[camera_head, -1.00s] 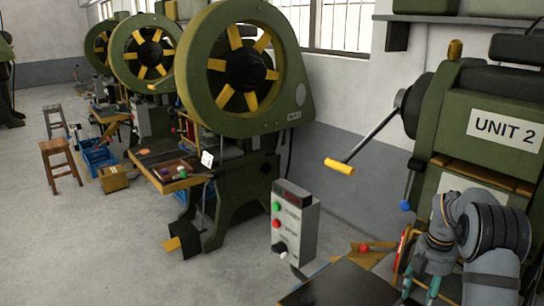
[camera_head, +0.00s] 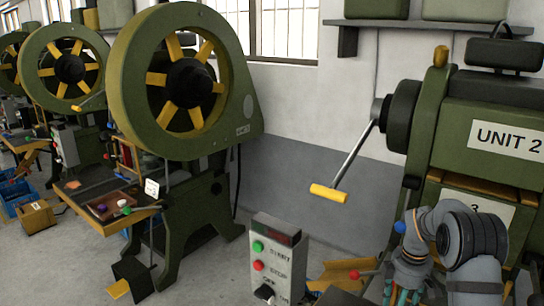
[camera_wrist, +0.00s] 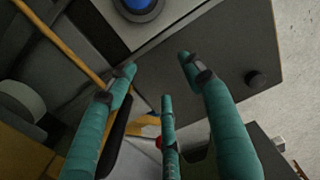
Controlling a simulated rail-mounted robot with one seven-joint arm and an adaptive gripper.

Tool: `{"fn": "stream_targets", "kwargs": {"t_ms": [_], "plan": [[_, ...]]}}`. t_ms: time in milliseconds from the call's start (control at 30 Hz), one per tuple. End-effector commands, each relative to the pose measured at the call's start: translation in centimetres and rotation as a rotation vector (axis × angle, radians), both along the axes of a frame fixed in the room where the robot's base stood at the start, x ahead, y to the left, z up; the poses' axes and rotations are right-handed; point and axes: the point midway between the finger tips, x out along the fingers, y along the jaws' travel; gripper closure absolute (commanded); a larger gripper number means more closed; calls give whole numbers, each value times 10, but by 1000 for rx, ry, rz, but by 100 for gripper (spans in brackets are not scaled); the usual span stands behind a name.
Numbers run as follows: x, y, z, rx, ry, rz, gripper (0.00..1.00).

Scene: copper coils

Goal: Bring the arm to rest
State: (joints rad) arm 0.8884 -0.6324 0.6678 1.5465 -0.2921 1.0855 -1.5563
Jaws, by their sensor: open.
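My gripper (camera_head: 402,296) is at the lower right of the head view, in front of the green machine marked UNIT 2 (camera_head: 470,120). Its fingertips run to the bottom edge there. In the wrist view its teal fingers (camera_wrist: 158,75) are spread apart with nothing between them. My grey arm bends down at the right of the head view and hides part of the machine's front.
A control box (camera_head: 276,262) with green and red buttons stands left of my gripper. A yellow-handled crank (camera_head: 330,192) sticks out from UNIT 2. A press with a large flywheel (camera_head: 190,90) stands further left. A blue button (camera_wrist: 138,6) shows in the wrist view.

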Motion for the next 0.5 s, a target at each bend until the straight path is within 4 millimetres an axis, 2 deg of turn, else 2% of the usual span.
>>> {"fn": "stream_targets", "kwargs": {"t_ms": [300, 500], "plan": [[20, 65, -12, -1, 1, 134, 48], [17, 60, -57, 0, 5, 125, 48]]}}
